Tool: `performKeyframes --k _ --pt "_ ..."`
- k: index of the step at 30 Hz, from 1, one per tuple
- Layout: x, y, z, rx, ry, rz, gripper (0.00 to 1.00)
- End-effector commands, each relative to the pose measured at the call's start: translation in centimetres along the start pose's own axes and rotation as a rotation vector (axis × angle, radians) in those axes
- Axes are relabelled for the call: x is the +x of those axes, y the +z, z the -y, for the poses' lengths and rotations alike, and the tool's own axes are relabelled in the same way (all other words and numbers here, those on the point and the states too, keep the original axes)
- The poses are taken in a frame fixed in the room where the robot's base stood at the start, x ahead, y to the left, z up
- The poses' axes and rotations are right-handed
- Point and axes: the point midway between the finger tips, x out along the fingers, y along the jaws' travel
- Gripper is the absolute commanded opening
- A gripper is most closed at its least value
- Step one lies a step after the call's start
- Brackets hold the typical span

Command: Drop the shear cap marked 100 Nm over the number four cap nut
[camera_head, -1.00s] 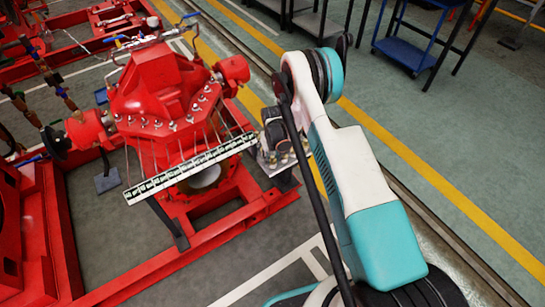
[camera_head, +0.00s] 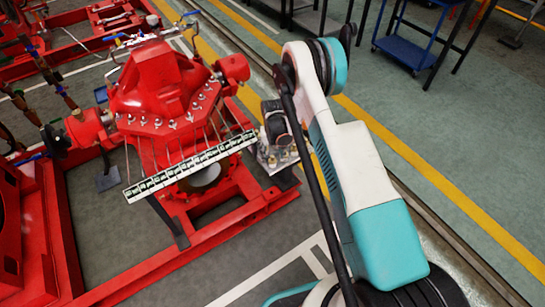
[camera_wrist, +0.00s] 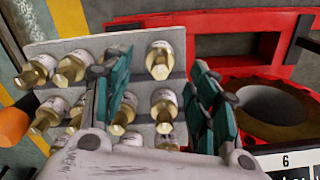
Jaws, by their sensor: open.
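In the wrist view several shear caps, brass-coloured with pale, marked collars, stand on a grey plate (camera_wrist: 95,45). Their markings are too small to read, so I cannot tell which is 100 Nm. My gripper (camera_wrist: 160,82) is open over the plate, its two teal fingers apart. One cap (camera_wrist: 164,105) shows between the fingers and another (camera_wrist: 160,60) beyond them; neither is held. In the head view my gripper (camera_head: 277,135) is above the small plate beside the red pump (camera_head: 165,90). Nuts line the pump flange (camera_head: 160,122); the number four nut cannot be singled out.
A white numbered strip (camera_head: 190,167) runs along the pump's front; its end marked 6 (camera_wrist: 285,161) shows in the wrist view. A red frame (camera_head: 240,212) surrounds the pump. An orange rounded part (camera_wrist: 14,126) is at the wrist view's left edge.

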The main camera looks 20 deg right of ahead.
Motion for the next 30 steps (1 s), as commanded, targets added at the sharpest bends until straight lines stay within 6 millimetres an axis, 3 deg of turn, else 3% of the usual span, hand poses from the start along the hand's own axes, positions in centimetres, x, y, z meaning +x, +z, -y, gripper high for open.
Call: performKeyframes --k 6,13,19,30 --pt "-4.5 0.0 0.0 0.0 0.0 0.0 0.54" --pt "-7.9 0.0 0.0 -0.001 0.0 0.0 0.54" --pt "-9.1 0.0 0.0 -0.001 0.0 0.0 0.54" --pt "-9.3 0.0 0.0 -0.001 0.0 0.0 0.54"
